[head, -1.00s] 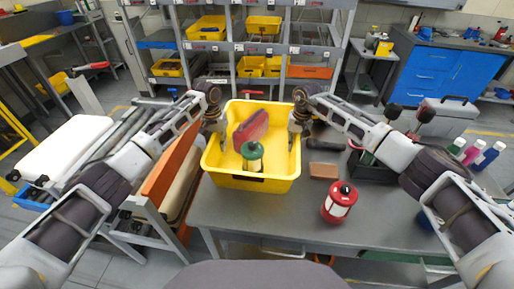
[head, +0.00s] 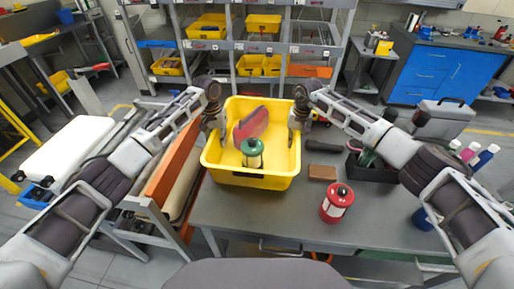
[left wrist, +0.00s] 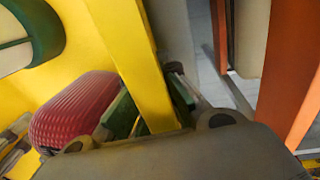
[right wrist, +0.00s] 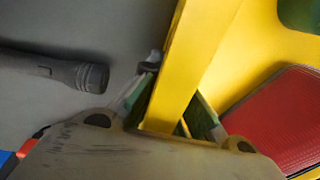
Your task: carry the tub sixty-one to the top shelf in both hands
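The yellow tub (head: 215,161) is in front of me at the table's left end, upright. No number is readable on it. Inside it are a red ribbed case (head: 252,124) and a green-topped canister (head: 252,152). My left gripper (head: 217,121) is on the tub's left wall; in the left wrist view the wall (left wrist: 140,65) runs between its fingers. My right gripper (head: 297,118) is on the right wall; in the right wrist view the wall (right wrist: 185,65) sits between its fingers. Both look shut on the wall. The tub's underside is hidden.
A rack of shelves (head: 262,48) with yellow bins stands ahead. An orange-sided conveyor (head: 172,165) is at the left.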

